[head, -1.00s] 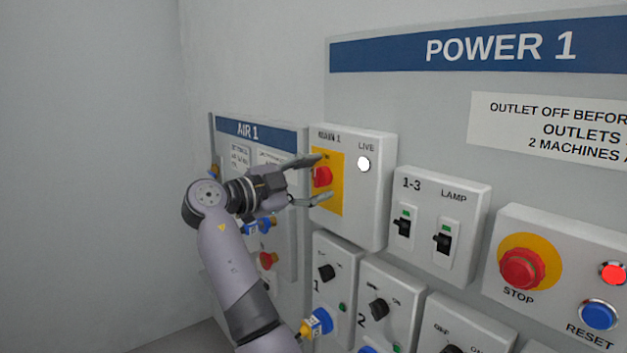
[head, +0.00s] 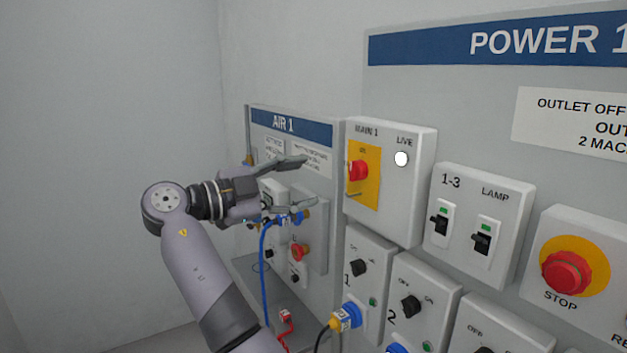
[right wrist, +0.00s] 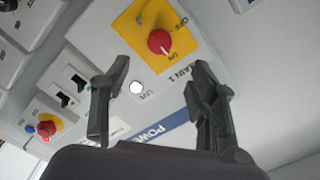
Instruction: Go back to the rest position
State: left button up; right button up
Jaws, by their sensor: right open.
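My right gripper (head: 297,184) is open and empty in the head view, left of the MAIN 1 box (head: 420,150) and apart from it. In the right wrist view its two fingers (right wrist: 155,105) stand wide apart with nothing between them but the panel behind. The red MAIN 1 knob (head: 358,170) sits on a yellow plate; the knob also shows in the right wrist view (right wrist: 160,41), its pointer by the ON mark. The LIVE lamp (head: 401,159) is lit white. My left gripper is in neither view.
The AIR 1 panel (head: 320,140), with a blue hose (head: 264,270), is behind my right gripper. The 1-3 and LAMP switch box (head: 505,195) and the STOP button (head: 566,273) are to the right. The space left of my arm is clear up to the grey wall.

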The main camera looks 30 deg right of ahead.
dwell(0.5)
jog(key=w+f+n+t+y, duration=0.25)
jog(key=f+n, duration=0.25)
jog(key=f, duration=0.6)
jog(key=w+f+n+t+y, duration=0.15)
jog(key=w+f+n, duration=0.35)
jog(key=f, duration=0.5)
jog(key=w+f+n+t+y, duration=0.1)
jog(key=w+f+n+t, duration=0.15)
jog(key=f+n, duration=0.6)
jog(key=s+a+f+n+g+y, duration=0.1)
jog(key=s+f+n+y, duration=0.3)
jog(key=f, duration=1.2)
jog(key=s+a+f+n+y, duration=0.15)
jog(key=s+f, duration=0.45)
jog(key=f, duration=1.1)
jog(key=s+a+f+n+g+y, duration=0.2)
jog(key=s+f+n+g+y, duration=0.25)
jog(key=s+f, duration=1.75)
jog(key=s+d+f+y, duration=0.1)
jog(key=s+f, duration=0.2)
jog(key=s, duration=1.2)
jog(key=s+d+f+n+g+y, duration=0.1)
jog(key=s+f+y, duration=0.1)
jog(key=s, duration=1.3)
jog(key=shift+f, duration=0.9)
